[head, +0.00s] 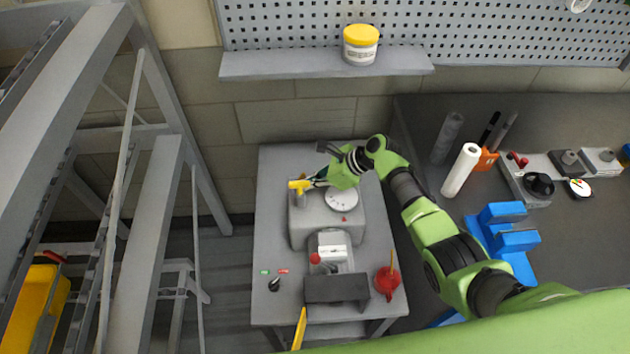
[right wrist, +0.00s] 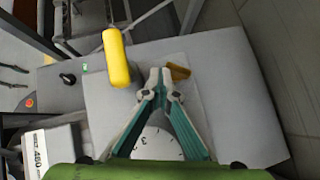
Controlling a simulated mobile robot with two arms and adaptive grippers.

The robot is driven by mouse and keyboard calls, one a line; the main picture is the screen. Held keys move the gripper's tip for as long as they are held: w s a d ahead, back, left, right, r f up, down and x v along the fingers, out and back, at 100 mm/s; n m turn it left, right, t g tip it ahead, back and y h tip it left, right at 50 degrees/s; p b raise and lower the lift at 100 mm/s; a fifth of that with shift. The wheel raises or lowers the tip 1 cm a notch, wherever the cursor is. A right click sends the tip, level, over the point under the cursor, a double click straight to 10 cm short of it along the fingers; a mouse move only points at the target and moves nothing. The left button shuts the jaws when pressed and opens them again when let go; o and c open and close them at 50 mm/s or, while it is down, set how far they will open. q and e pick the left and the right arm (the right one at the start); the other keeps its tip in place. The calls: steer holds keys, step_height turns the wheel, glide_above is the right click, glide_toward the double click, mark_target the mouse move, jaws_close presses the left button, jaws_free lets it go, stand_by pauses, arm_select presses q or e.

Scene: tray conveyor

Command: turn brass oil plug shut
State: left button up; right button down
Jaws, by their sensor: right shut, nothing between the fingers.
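The brass oil plug (right wrist: 178,72) shows in the right wrist view as a small brownish-yellow piece on the grey machine housing (right wrist: 220,90). My right gripper (right wrist: 161,78) is shut and empty, with its tips just beside the plug; I cannot tell whether they touch it. In the head view, my right gripper (head: 317,180) is over the top of the grey machine (head: 315,228), beside a yellow handle (head: 300,185). The plug cannot be made out there. The yellow handle (right wrist: 117,58) is left of the fingertips in the wrist view. My left gripper is not in view.
A round white dial (head: 341,198) sits on the machine close to my right gripper. A red can (head: 387,281), a black switch (head: 274,284) and a dark grey bin (head: 337,289) are nearer the front. A steel frame (head: 165,215) stands at left; blue blocks (head: 508,238) lie at right.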

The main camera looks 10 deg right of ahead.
steer(key=shift+a, duration=0.15)
stand_by(0.4)
stand_by(0.4)
steer(key=shift+w+d+b, duration=0.3)
steer(key=shift+w+b, duration=0.25)
steer(key=shift+w, duration=0.1)
steer(key=shift+r, duration=0.2)
steer(key=shift+w, duration=0.15)
steer(key=shift+d+r, duration=0.35)
steer(key=shift+d, duration=0.05)
steer(key=s+v, duration=0.1)
steer(key=v, duration=0.9)
steer(key=shift+d+r, duration=0.15)
steer(key=shift+d, duration=0.05)
